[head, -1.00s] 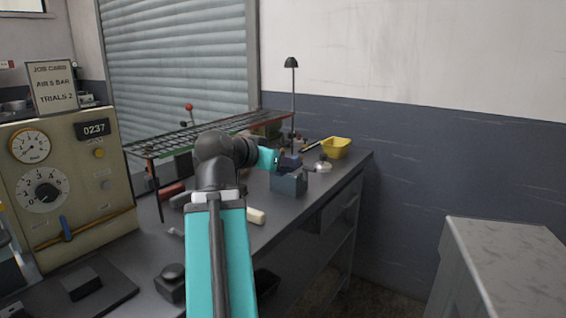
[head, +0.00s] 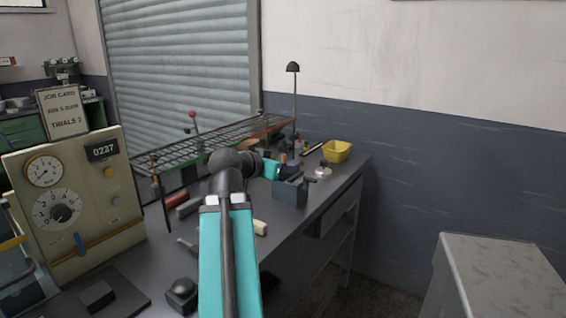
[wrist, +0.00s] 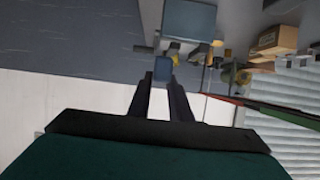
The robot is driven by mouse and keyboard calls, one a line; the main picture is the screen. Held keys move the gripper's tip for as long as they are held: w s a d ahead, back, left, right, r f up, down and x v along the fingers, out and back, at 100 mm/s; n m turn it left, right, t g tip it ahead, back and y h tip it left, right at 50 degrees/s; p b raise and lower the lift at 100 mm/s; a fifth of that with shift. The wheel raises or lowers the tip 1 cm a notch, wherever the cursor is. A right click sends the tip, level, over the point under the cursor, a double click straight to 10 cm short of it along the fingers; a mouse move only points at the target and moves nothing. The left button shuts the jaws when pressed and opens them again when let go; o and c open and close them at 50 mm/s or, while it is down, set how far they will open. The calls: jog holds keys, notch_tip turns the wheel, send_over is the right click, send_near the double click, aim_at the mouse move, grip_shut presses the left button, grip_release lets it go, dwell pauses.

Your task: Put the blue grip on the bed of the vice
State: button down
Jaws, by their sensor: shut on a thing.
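The vice (head: 289,191) is a grey-blue block near the right edge of the bench. In the wrist view, which is upside down, a large grey-blue block (wrist: 188,20) at the top looks like the vice. My gripper (wrist: 164,80) points level and its dark fingers are shut on the blue grip (wrist: 162,68) at their tips. In the head view, my teal gripper body (head: 270,168) is at the vice's upper left. A dark blue shape (head: 289,172) just over the vice seems to be the grip. I cannot tell whether it touches the vice.
A yellow bin (head: 337,151) stands behind the vice at the bench corner. A lamp (head: 294,95) rises near it. A wire rack (head: 205,145) runs along the back. A gauge machine (head: 75,195) stands at the left. A grey cabinet (head: 485,280) is at the right.

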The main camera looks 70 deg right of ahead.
jog(key=shift+w+d+p, duration=0.25)
jog(key=shift+d+p, duration=0.55)
jog(key=shift+p, duration=0.25)
jog(key=shift+d+r+p, duration=0.1)
jog(key=shift+d+p, duration=0.1)
jog(key=shift+p, duration=0.45)
jog(key=d+p, duration=0.1)
jog(key=p, duration=0.3)
jog(key=d+p, duration=0.1)
jog(key=p, duration=0.3)
jog(key=shift+w, duration=0.3)
jog(key=shift+w+d+f+p, duration=0.2)
jog(key=shift+d+p, duration=0.4)
jog(key=shift+d, duration=0.1)
jog(key=shift+w+d+f+p, duration=0.15)
jog(key=shift+w+d+p, duration=0.1)
jog(key=shift+d+p, duration=0.45)
jog(key=shift+w+d+f+p, duration=0.2)
jog(key=shift+d+p, duration=0.3)
jog(key=shift+d, duration=0.25)
jog(key=shift+d, duration=0.1)
jog(key=shift+w+d, duration=0.15)
jog(key=shift+d, duration=0.3)
jog(key=shift+a+f+p, duration=0.15)
jog(key=shift+f+p, duration=0.65)
jog(key=shift+f, duration=1)
